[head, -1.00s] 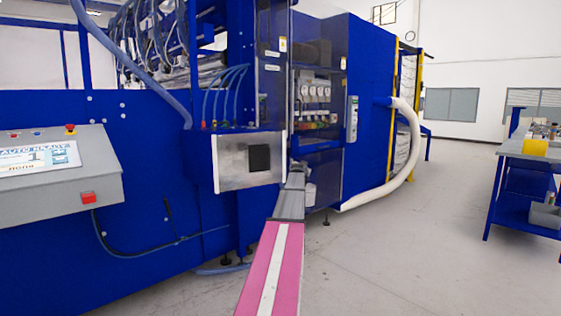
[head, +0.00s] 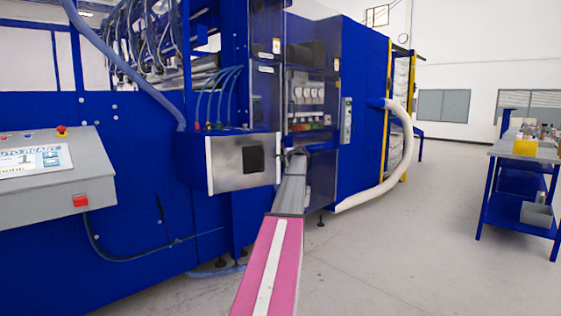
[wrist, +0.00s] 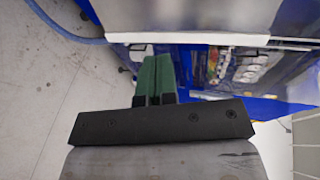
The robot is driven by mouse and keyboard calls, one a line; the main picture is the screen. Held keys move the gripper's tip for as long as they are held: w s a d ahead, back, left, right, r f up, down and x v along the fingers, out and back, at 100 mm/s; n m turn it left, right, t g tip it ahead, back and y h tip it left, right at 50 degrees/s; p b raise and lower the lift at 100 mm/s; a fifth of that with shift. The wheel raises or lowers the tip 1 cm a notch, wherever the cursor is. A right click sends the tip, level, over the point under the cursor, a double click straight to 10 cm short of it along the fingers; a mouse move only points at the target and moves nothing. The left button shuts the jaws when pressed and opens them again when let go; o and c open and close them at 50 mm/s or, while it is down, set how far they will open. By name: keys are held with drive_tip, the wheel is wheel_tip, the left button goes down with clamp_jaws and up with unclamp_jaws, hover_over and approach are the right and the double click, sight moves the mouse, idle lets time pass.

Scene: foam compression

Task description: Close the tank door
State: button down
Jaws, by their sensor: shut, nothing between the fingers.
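A silver metal panel (head: 240,162) with a dark square in its middle fronts a blue box on the big blue machine; it looks like the tank door, though I cannot tell how far open it stands. A pale metal panel with a white edge also fills the top of the wrist view (wrist: 190,38). My gripper (wrist: 153,70), with green fingers, is shut and empty, its tips close to that edge; contact cannot be told. In the head view my gripper (head: 297,153) is small, partly hidden by my arm, just right of the silver panel.
A grey control console (head: 45,180) stands at the left. Blue hoses (head: 225,82) hang above the silver panel. Gauges (head: 308,93) sit behind it to the right. A white duct (head: 405,150) curves to the floor. A blue workbench (head: 520,195) stands right; the floor between is clear.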

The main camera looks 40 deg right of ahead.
sight(270, 160)
drive_tip(key=x, duration=0.8)
drive_tip(key=r+x, duration=0.1)
drive_tip(key=x, duration=0.3)
drive_tip(key=shift+w+d, duration=0.2)
drive_tip(key=shift+w, duration=0.3)
